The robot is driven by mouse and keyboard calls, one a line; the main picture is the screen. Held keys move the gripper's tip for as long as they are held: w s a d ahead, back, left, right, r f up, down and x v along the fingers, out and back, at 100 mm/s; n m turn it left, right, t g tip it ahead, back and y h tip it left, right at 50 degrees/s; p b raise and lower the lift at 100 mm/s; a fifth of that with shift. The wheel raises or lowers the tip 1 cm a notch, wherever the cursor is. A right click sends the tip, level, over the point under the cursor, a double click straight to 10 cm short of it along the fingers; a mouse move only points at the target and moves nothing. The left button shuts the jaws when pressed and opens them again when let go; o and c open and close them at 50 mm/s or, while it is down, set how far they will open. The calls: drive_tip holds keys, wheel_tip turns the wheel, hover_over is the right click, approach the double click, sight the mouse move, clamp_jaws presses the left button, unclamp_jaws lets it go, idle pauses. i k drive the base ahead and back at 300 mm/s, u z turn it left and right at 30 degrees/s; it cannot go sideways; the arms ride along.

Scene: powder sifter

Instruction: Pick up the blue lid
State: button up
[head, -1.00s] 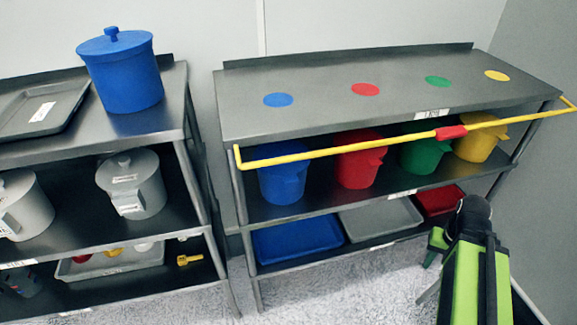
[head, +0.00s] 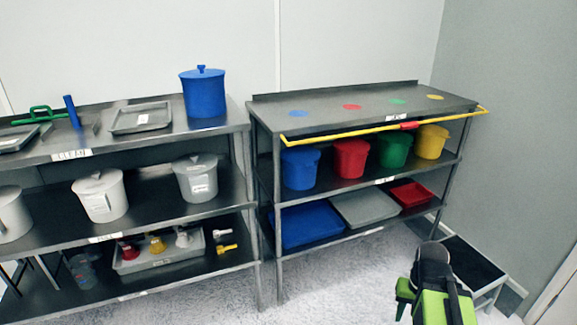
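The blue lid (head: 202,71) has a small knob on top and sits on a blue bucket (head: 204,99). The bucket stands upright at the right end of the left rack's top shelf. A black and green part of my arm (head: 436,283) shows at the lower right, over the floor, well away from the lid. My gripper's fingertips cannot be made out, so whether it is open or shut does not show.
A grey tray (head: 141,118) lies left of the bucket. The right rack's top (head: 360,104) bears coloured discs, with a yellow bar (head: 385,131) along its front. Coloured buckets stand below. A low step (head: 470,262) is at right. The carpet (head: 335,285) before the racks is clear.

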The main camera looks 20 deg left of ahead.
sight(305, 155)
drive_tip(key=z, duration=0.95)
drive_tip(key=k, duration=0.1)
drive_tip(key=u, duration=2.65)
drive_tip(key=i, duration=0.95)
drive_tip(key=u, duration=0.15)
